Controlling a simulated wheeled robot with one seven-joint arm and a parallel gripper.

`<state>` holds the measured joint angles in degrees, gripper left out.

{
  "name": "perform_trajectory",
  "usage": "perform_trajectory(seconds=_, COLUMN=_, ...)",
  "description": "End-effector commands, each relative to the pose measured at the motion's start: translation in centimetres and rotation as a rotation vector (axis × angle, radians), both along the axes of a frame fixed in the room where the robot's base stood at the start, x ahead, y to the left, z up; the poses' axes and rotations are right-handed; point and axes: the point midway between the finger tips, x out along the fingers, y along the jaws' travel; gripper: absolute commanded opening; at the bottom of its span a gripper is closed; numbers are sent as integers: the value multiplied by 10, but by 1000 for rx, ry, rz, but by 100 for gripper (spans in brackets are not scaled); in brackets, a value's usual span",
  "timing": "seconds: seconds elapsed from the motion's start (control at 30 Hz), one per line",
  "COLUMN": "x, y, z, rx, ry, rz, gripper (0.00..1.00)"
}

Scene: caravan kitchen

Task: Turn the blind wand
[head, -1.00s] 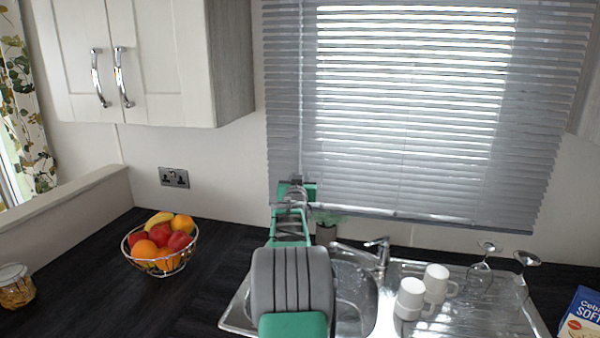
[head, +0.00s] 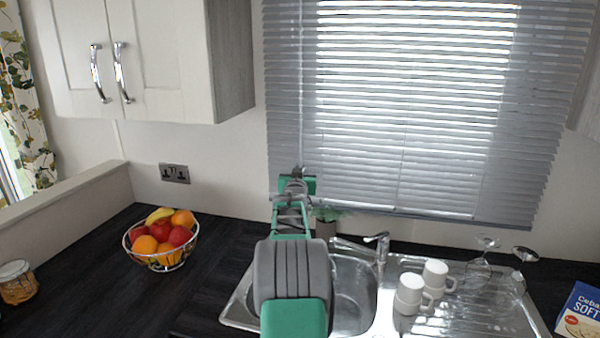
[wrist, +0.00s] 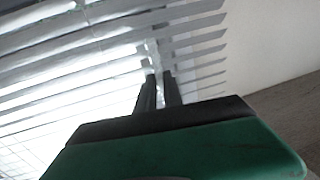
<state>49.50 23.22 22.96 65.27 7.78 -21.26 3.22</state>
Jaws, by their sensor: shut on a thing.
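The grey slatted blind (head: 520,120) hangs down over the bright window. Its thin wand (head: 301,90) hangs upright near the blind's left side in the head view. My gripper (head: 296,176) is at the blind's lower left, shut on the wand. The hold itself is small and partly hidden by my arm. In the wrist view, the two dark fingers (wrist: 158,80) point up at the slats (wrist: 110,60), close together. The wand between them is hard to make out there. Bright light shows between the slats.
Below are a sink with a tap (head: 380,246), a small potted plant (head: 326,222), white mugs (head: 410,293) and upturned glasses (head: 522,262). A fruit bowl (head: 160,258) stands left on the dark worktop. A wall cupboard (head: 160,60) hangs upper left.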

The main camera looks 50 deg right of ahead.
Motion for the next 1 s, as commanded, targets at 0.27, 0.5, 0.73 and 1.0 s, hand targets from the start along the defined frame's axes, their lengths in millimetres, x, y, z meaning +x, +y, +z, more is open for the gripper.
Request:
perform_trajectory(seconds=0.27, x=0, y=0, z=0, rx=0, ry=0, rz=1, gripper=0)
perform_trajectory(seconds=0.5, x=-3, y=-2, z=-2, rx=0, ry=-2, rz=42, gripper=0)
perform_trajectory(seconds=0.73, x=-7, y=-5, z=-4, rx=-2, ry=-3, rz=168, gripper=0)
perform_trajectory(seconds=1.0, x=-9, y=-9, z=-2, rx=-1, ry=-1, rz=361, gripper=0)
